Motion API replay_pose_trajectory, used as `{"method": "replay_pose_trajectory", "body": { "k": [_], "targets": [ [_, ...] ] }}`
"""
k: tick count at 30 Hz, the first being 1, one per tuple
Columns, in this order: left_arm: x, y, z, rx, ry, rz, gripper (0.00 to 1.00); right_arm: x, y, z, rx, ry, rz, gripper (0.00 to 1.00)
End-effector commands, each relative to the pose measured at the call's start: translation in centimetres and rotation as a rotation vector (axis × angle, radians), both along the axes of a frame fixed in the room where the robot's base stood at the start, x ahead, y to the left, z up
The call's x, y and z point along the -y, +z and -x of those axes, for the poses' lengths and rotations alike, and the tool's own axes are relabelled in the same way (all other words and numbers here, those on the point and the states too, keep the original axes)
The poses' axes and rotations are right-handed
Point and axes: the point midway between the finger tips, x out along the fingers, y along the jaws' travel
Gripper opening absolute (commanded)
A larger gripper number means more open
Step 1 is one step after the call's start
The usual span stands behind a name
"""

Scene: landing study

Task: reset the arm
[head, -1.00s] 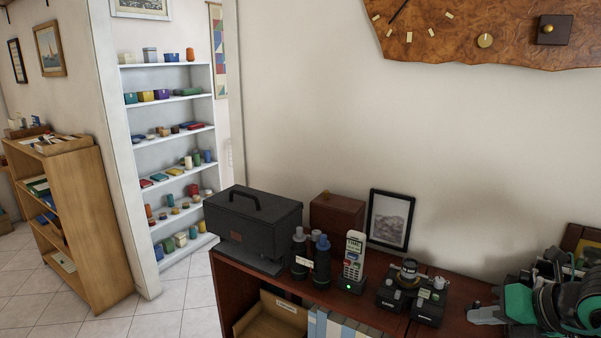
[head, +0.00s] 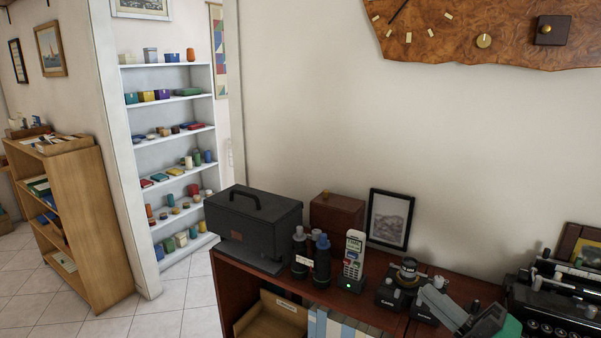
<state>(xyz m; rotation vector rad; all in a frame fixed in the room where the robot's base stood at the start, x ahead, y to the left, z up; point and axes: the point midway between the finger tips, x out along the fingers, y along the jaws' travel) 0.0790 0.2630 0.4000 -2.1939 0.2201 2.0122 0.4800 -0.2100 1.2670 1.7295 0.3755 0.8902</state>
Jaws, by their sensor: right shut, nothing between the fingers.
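My right gripper (head: 462,314) shows at the lower right in the head view, its grey fingers together with nothing between them. A green part of my arm shows just beside it at the bottom edge. The gripper is in front of the dark red-brown cabinet top and overlaps the right side of the black camera-like devices (head: 398,283). Whether it touches them I cannot tell. My left gripper is not in view.
On the cabinet (head: 230,290) stand a black case (head: 253,228), a wooden box (head: 337,215), binoculars (head: 320,262), a cordless phone (head: 353,258), a picture frame (head: 389,219) and a typewriter (head: 560,305). A wall clock (head: 490,30) hangs above. Tiled floor (head: 170,310) is clear at left.

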Motion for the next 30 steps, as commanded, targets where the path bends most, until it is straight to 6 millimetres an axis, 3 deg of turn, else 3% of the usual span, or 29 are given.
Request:
{"method": "replay_pose_trajectory", "body": {
  "k": [4, 7, 11, 14, 18, 21, 24, 30],
  "targets": [
    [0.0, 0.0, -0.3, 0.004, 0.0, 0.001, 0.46, 3.6, -2.1, -1.1, -0.144, -0.208, -0.318, 0.0],
    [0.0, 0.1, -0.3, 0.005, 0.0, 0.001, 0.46, 6.2, -5.3, -1.5, -0.282, -0.368, -0.489, 0.0],
    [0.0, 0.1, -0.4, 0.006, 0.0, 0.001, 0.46, 8.9, -11.5, -0.9, -0.516, -0.582, -0.661, 0.0],
    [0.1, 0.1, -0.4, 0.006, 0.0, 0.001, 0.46, 9.8, -17.3, 1.0, -0.734, -0.74, -0.753, 0.0],
    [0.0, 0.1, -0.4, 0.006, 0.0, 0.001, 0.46, 9.3, -25.0, 5.3, -1.07, -0.92, -0.813, 0.0],
    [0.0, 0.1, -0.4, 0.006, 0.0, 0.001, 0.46, 8.0, -29.1, 8.8, -1.287, -1.001, -0.814, 0.0],
    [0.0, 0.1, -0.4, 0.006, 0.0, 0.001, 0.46, 6.4, -31.8, 11.9, -1.468, -1.049, -0.801, 0.0],
    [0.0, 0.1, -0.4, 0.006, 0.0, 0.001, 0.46, 3.2, -35.1, 17.8, -1.781, -1.085, -0.743, 0.0]
  ]
}}
